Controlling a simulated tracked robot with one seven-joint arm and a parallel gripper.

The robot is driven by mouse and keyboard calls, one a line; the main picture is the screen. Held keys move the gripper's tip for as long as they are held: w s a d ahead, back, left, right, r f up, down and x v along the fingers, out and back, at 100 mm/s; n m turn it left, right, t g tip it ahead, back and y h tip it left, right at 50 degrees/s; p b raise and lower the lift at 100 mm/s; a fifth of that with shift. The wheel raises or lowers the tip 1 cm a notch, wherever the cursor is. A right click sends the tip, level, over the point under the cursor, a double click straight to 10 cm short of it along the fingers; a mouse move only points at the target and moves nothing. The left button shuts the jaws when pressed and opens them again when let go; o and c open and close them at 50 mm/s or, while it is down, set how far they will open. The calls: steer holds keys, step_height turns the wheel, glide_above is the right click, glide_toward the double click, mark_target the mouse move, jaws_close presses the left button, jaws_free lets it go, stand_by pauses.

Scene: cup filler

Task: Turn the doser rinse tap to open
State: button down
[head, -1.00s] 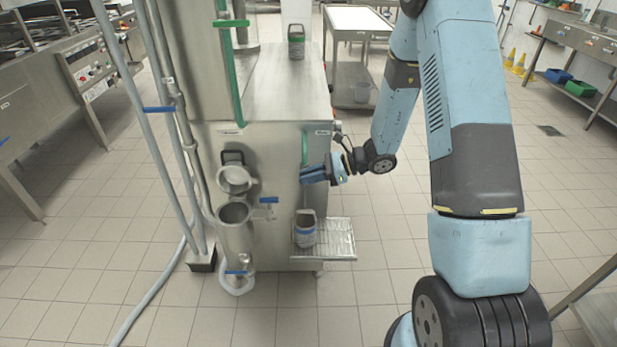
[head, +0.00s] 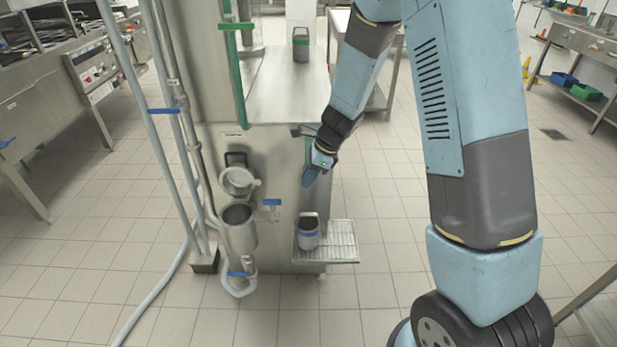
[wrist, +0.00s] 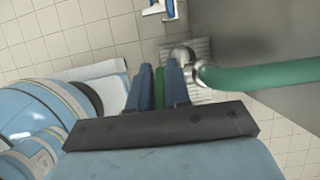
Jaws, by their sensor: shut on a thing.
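My gripper (head: 311,177) is at the right side of the steel machine's front face, with its blue fingers pointing down. In the wrist view my gripper (wrist: 160,85) is shut with a narrow green piece (wrist: 161,90) between the fingers. I take this piece to be the lever of the doser rinse tap; the tap's body is hidden, and how far it is turned cannot be told. A thick green bar handle (wrist: 265,76) with a metal elbow runs just right of the fingers. In the head view my gripper covers most of this area.
A grey container (head: 308,237) stands on a wire drip tray (head: 342,242) below my gripper. A blue-handled tap (head: 271,202) and a steel cylinder (head: 240,236) are to the left. The steel machine (head: 282,165) is close beside the gripper. Open tiled floor lies to the right.

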steer(key=shift+w+a+h, duration=0.1)
steer(key=shift+a+h, duration=0.15)
steer(key=shift+h, duration=0.7)
steer(key=shift+a+h, duration=0.2)
steer(key=shift+h, duration=1.35)
steer(key=c, duration=1.2)
jaws_free()
steer(key=shift+o, duration=0.2)
step_height(320, 180, up, 14)
steer(key=shift+f, duration=0.2)
